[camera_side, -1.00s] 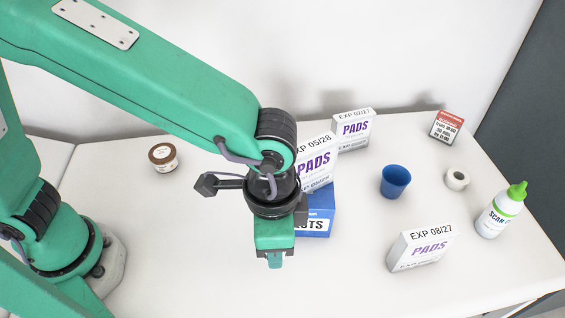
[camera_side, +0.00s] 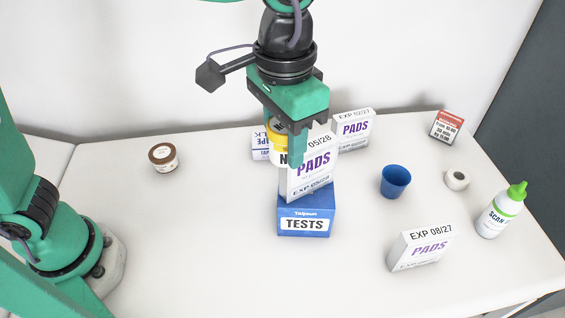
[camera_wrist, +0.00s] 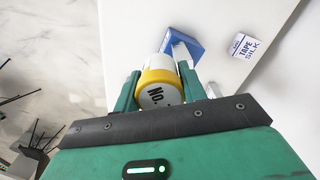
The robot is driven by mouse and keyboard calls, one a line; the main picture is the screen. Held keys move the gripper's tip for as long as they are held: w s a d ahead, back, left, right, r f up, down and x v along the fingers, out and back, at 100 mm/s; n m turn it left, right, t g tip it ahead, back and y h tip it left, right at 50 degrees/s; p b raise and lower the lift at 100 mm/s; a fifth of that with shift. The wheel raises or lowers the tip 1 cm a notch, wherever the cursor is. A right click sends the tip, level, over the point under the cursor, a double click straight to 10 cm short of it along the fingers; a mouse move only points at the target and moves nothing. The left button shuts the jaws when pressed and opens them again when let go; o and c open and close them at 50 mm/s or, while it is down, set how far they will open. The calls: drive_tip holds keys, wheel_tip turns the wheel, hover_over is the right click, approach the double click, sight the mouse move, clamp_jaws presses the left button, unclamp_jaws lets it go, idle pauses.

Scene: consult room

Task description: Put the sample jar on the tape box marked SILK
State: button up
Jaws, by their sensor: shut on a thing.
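The sample jar (camera_side: 277,146), yellow and white with dark lettering, is between the fingers of my gripper (camera_side: 287,150), which is shut on it. It hangs above the table, and a green finger hides part of it. In the wrist view the jar (camera_wrist: 158,88) sits between both fingers of my gripper (camera_wrist: 159,92). The tape box marked SILK (camera_side: 260,144), white with blue print, is partly hidden behind the jar in the side view. In the wrist view the tape box (camera_wrist: 245,47) lies apart from the jar, up and to the right.
A white PADS box (camera_side: 312,170) stands on the blue TESTS box (camera_side: 306,214), close by the jar in the picture. Another PADS box (camera_side: 353,128) is behind. A blue cup (camera_side: 395,181), tape roll (camera_side: 456,180), bottle (camera_side: 499,212) and brown-lidded jar (camera_side: 163,158) stand apart.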

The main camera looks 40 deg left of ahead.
drive_tip(key=w+a+n, duration=1.1)
drive_tip(key=w+a, duration=0.1)
hover_over(265, 139)
wheel_tip(265, 139, down, 18)
drive_tip(key=shift+f, duration=0.1)
drive_tip(key=shift+f, duration=1.95)
drive_tip(key=shift+f, duration=0.1)
drive_tip(key=o, duration=1)
